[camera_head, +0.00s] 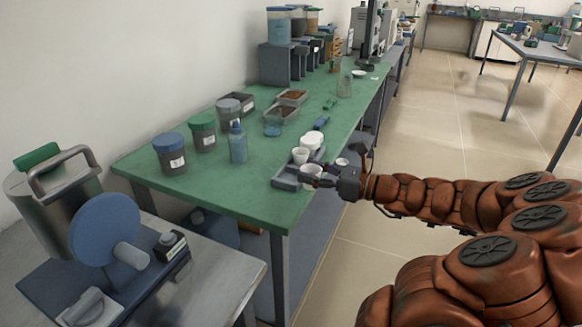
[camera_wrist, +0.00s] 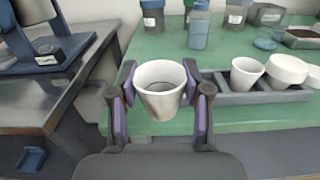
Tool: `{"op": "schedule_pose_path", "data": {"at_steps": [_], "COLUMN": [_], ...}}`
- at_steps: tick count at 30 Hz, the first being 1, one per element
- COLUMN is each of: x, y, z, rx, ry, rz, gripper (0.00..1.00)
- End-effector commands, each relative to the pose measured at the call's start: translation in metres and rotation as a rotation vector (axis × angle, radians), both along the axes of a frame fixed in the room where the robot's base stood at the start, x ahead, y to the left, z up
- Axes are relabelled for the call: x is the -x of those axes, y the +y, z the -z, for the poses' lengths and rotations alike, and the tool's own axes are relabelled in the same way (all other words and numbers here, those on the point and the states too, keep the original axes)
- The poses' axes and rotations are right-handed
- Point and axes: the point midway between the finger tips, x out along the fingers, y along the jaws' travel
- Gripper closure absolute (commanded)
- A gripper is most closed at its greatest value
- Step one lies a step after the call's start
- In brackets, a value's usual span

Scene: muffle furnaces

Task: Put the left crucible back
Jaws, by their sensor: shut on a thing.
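My gripper (camera_wrist: 160,95) is shut on a white crucible (camera_wrist: 160,101), which sits upright between the two fingers in the wrist view. In the head view my gripper (camera_head: 320,179) holds this crucible (camera_head: 310,171) by the front edge of the green bench, at the near end of a grey tray (camera_head: 282,181). In the wrist view the tray (camera_wrist: 238,98) lies to the right of the held crucible, with another white crucible (camera_wrist: 245,75) and a wider white vessel (camera_wrist: 288,70) in it. Whether the held crucible touches anything below is hidden.
A clear bottle (camera_head: 238,145) and lidded jars, one blue-topped (camera_head: 171,155) and one green-topped (camera_head: 203,133), stand behind the tray. Trays of brown material (camera_head: 284,114) lie farther back. A machine with a blue disc (camera_head: 104,228) is on the near-left table. The green bench's near-left corner is clear.

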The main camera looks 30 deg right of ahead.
Motion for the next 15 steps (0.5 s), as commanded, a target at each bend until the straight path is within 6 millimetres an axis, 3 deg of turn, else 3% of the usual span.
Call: {"op": "schedule_pose_path", "data": {"at_steps": [15], "x": [-0.077], "y": [-0.01], "z": [0.009], "rx": [0.001], "ry": [0.002], "rz": [-0.004], "gripper": [0.88]}}
